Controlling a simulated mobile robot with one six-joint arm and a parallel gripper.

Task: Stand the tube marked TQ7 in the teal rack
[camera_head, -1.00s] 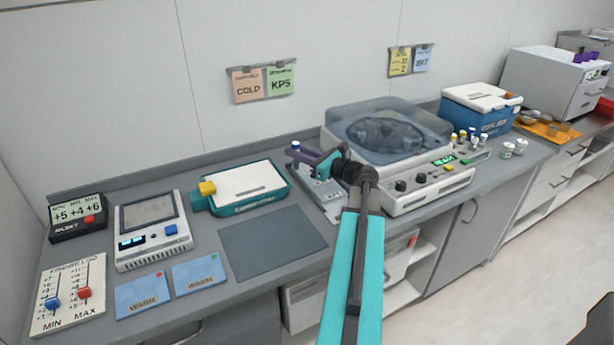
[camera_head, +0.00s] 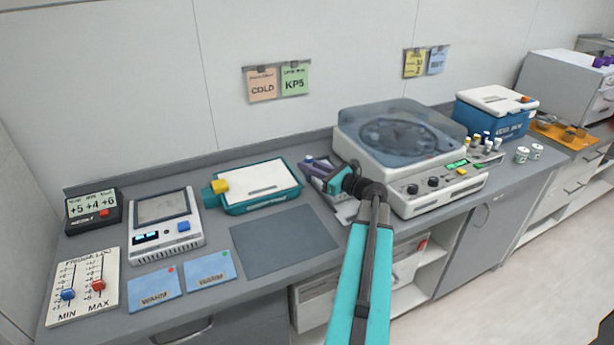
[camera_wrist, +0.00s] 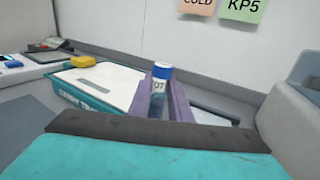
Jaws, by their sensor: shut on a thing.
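My gripper (camera_head: 318,171) has purple fingers and is shut on a tube. The tube (camera_wrist: 160,77) stands upright between the fingers in the wrist view, with a blue cap and a white label. Part of the label is hidden, so I cannot read the whole mark. The tube's cap also shows in the head view (camera_head: 308,159). The gripper is over the back of the counter, between a teal case and the centrifuge. A pale grey item (camera_head: 345,212) lies below it, mostly hidden by the arm. I cannot make out a teal rack for certain.
The teal case (camera_head: 238,208) with a white top and yellow latch lies left of the gripper. The centrifuge (camera_head: 398,172) stands close on the right. A blue cool box (camera_head: 490,125) and small vials are further right. A dark mat (camera_head: 283,241) lies bare in front.

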